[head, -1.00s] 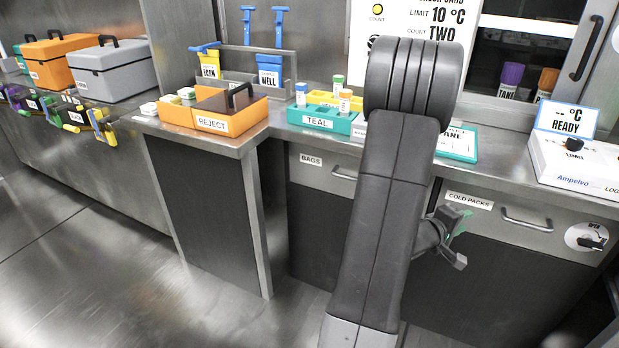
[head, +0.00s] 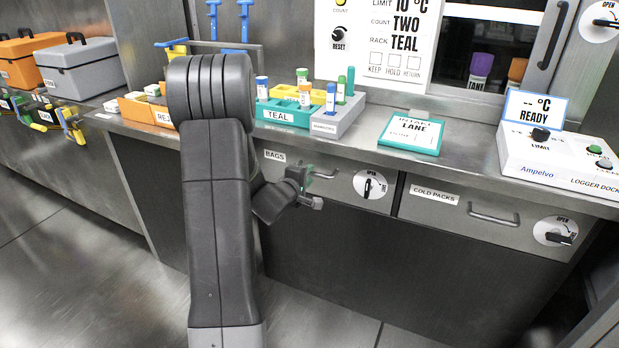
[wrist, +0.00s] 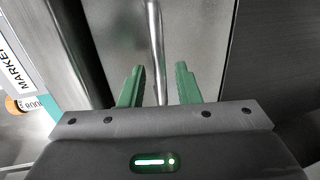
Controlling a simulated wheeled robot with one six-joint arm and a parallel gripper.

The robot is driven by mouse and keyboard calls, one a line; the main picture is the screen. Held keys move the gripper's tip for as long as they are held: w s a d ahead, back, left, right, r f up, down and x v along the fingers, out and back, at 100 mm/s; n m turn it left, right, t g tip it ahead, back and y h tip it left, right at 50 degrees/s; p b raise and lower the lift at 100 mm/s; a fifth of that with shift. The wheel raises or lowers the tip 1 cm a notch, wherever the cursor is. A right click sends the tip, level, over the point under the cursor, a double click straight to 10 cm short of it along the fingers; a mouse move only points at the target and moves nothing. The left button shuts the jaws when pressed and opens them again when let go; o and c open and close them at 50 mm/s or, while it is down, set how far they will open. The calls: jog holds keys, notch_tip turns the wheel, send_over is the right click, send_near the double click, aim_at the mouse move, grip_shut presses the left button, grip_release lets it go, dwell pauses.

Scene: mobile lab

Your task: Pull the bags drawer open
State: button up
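The bags drawer (head: 345,192), labelled BAGS, is under the counter and its front looks flush, so shut. Its bar handle (head: 326,175) shows partly behind my gripper (head: 307,182). A round plate with a black turn knob (head: 369,186) sits on the drawer's right side, the knob standing roughly upright. In the wrist view my gripper (wrist: 160,72) is open, with green fingers apart. The handle bar (wrist: 154,35) runs between them, with gaps on both sides.
The cold packs drawer (head: 455,215) is to the right, with its own handle and knob (head: 557,234). The counter (head: 375,150) above holds the teal rack (head: 285,113), a grey rack (head: 338,120), an intake card (head: 411,133) and the logger dock (head: 560,160). Floor in front is clear.

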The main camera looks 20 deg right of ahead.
jog(key=shift+x, duration=1.3)
jog(key=shift+s, duration=0.1)
grip_shut()
jog(key=shift+s, duration=0.1)
